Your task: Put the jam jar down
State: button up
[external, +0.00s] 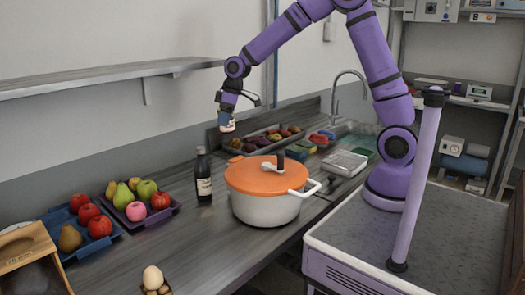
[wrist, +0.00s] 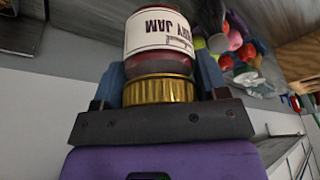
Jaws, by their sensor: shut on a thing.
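The jam jar (wrist: 160,40) fills the top middle of the wrist view, with a white label reading "JAM" and a gold lid. The label reads upside down in that view, with the lid toward my gripper. My gripper (wrist: 160,88) is shut on the jar, with a blue finger on each side near the lid. In the external view the jar (external: 227,126) hangs below my gripper (external: 226,115), above the back of the counter near a dark tray. Whether the jar touches anything beneath it cannot be told.
An orange-lidded white pot (external: 266,208) stands on the counter (external: 150,250), with a dark bottle (external: 203,178) to its left. A tray of dark produce (external: 240,149) lies behind the pot. Fruit trays (external: 125,222) are at left. A wall shelf (external: 110,78) hangs above.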

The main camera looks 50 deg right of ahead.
jog(key=s+a, duration=0.3)
jog(key=a, duration=0.8)
jog(key=s+a, duration=0.3)
jog(key=a, duration=0.8)
jog(key=s+a, duration=0.3)
jog(key=a, duration=0.7)
jog(key=shift+w+a+f, duration=0.1)
jog(key=shift+w+f, duration=0.05)
jog(key=shift+f, duration=5.15)
jog(key=shift+w+a+f, duration=0.1)
jog(key=shift+w+f, duration=0.05)
jog(key=shift+f, duration=5.1)
jog(key=shift+f, duration=0.15)
jog(key=o, duration=1.1)
jog(key=v, duration=1.2)
jog(key=shift+s+a, duration=0.1)
